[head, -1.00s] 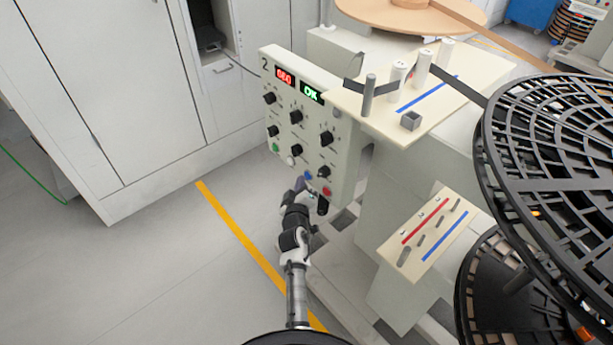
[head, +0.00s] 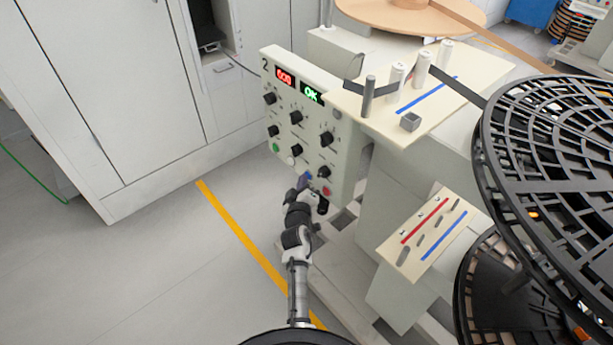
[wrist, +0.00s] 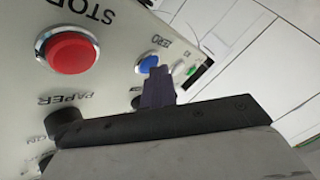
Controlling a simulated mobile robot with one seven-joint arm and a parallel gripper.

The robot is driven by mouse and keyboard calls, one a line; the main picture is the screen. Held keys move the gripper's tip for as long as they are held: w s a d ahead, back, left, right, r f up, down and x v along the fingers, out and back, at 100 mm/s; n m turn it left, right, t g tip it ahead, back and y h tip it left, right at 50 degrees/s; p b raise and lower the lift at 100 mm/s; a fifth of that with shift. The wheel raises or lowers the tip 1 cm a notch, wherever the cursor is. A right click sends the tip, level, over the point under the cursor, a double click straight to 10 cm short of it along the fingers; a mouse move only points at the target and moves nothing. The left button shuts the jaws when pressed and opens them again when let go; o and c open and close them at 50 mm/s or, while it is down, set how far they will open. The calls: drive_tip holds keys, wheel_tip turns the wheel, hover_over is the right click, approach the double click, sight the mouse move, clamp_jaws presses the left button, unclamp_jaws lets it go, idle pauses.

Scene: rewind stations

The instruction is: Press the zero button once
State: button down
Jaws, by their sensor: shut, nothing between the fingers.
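The blue button (wrist: 148,64) beside the word ZERO shows in the wrist view. It sits low on the control panel (head: 288,123), where in the head view the blue button (head: 308,176) is partly covered by my gripper (head: 304,182). My gripper's dark fingertips (wrist: 159,84) are closed together and empty, right at the lower edge of the blue button in the wrist view. I cannot tell whether they touch it. The red display (head: 285,76) seems to show zeros, though it is small. The green display (head: 311,93) reads OK.
The red STOP button (wrist: 70,52) is left of the fingers in the wrist view. A green button (wrist: 191,71) lies to their right. Several black knobs (head: 327,139) fill the panel. A large black reel (head: 555,150) stands at the right. The floor left is clear.

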drive_tip(key=shift+s+a+b, duration=0.5)
drive_tip(key=shift+a+b, duration=0.05)
drive_tip(key=shift+b, duration=0.2)
drive_tip(key=shift+a, duration=0.1)
drive_tip(key=s+a+b, duration=0.1)
drive_tip(key=a+b, duration=0.1)
drive_tip(key=s+a+b, duration=0.2)
idle(0.9)
